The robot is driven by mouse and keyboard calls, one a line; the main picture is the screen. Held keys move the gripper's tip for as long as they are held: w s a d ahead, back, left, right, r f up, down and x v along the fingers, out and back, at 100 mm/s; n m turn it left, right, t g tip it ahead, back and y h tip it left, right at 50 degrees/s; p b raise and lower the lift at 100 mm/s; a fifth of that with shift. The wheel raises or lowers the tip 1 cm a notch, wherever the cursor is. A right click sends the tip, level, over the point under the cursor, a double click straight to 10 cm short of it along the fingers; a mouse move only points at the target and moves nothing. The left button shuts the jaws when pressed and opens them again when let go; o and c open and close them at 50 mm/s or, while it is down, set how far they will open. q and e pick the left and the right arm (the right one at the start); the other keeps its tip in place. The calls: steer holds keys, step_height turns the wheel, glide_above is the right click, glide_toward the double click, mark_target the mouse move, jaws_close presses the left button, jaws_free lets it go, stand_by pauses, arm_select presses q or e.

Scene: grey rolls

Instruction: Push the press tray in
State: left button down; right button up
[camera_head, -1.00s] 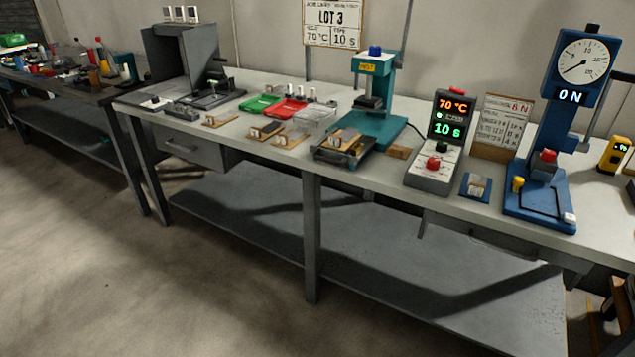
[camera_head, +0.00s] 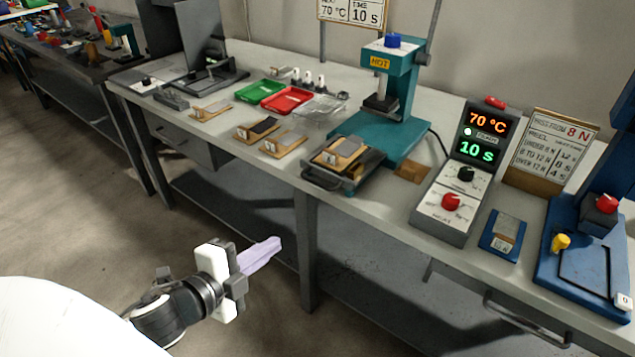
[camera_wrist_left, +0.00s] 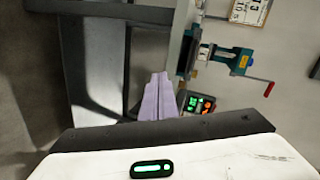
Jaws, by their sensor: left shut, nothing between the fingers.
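The teal heat press (camera_head: 400,95) with a yellow HOT label stands at the back middle of the bench. It also shows turned sideways in the left wrist view (camera_wrist_left: 218,58). Its dark press tray (camera_head: 326,181) sticks out in front, toward the bench's front edge. A wood-backed sample piece (camera_head: 341,152) lies on the tray. My left gripper (camera_head: 276,246) has pale lilac fingers that are shut and empty. It is in front of the bench, below and left of the tray, apart from it. The fingers also show in the left wrist view (camera_wrist_left: 158,97). My right gripper is out of view.
A controller (camera_head: 455,180) reading 70 °C and 10 s stands right of the press. Wood-backed samples (camera_head: 283,144), a green tray (camera_head: 259,91) and a red tray (camera_head: 287,100) lie left of it. A blue tester (camera_head: 585,260) is at far right. The floor before the bench is clear.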

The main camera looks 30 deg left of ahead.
arm_select(q)
step_height(320, 180, up, 6)
steer(key=w+m+t, duration=0.1)
steer(key=w+m, duration=0.1)
steer(key=m, duration=0.2)
glide_toward(321, 186)
steer(key=shift+h, duration=0.4)
steer(key=x, duration=0.5)
steer(key=shift+w+a+f, duration=0.1)
steer(key=shift+w+a, duration=0.05)
steer(key=shift+a, duration=0.05)
steer(key=shift+w+f, duration=0.2)
steer(key=shift+w, duration=0.35)
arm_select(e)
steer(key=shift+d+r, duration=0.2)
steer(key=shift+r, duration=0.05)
arm_select(q)
steer(key=shift+w, duration=0.1)
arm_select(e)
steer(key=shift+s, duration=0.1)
